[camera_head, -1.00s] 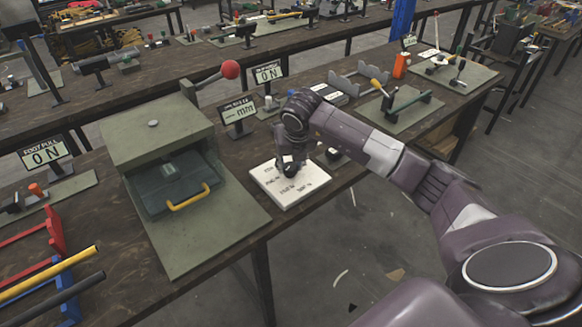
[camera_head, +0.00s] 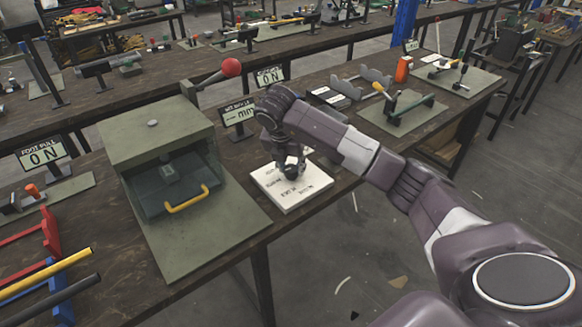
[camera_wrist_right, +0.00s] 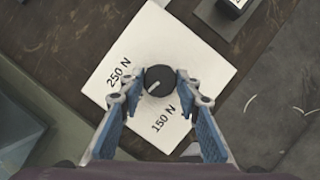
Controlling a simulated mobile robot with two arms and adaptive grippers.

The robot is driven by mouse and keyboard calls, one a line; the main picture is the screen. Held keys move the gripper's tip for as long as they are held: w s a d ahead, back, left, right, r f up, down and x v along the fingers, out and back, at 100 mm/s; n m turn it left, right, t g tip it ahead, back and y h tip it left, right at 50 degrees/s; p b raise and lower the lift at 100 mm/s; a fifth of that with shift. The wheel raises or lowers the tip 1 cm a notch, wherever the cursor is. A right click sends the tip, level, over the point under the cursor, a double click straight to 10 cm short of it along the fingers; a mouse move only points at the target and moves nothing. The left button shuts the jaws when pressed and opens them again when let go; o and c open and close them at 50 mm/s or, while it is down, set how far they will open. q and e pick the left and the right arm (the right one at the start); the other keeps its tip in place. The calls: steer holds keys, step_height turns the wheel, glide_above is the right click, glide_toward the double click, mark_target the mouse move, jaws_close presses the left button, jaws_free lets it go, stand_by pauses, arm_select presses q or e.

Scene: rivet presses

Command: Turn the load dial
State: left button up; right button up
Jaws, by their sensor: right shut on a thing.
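The load dial is a round black knob (camera_wrist_right: 160,80) with a short white mark that points to the lower left in the right wrist view. It sits in the middle of a white square plate (camera_head: 272,191) near the table's front edge. The labels "250 N" and "150 N" are readable on the plate; others are hidden or too small. My right gripper (camera_head: 291,170) comes down over the plate and is shut on the knob, its two blue-padded fingers (camera_wrist_right: 159,82) on either side. The arm hides much of the knob in the head view. My left gripper is not in view.
A green press (camera_head: 160,125) with a yellow-handled drawer (camera_head: 187,199) and a red-ball lever (camera_head: 230,68) stands left of the plate. Sign displays (camera_head: 238,112) stand behind it. A green fixture (camera_head: 405,110) lies to the right. Open floor lies in front.

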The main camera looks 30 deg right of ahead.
steer(key=o, duration=1.1)
steer(key=v, duration=1.2)
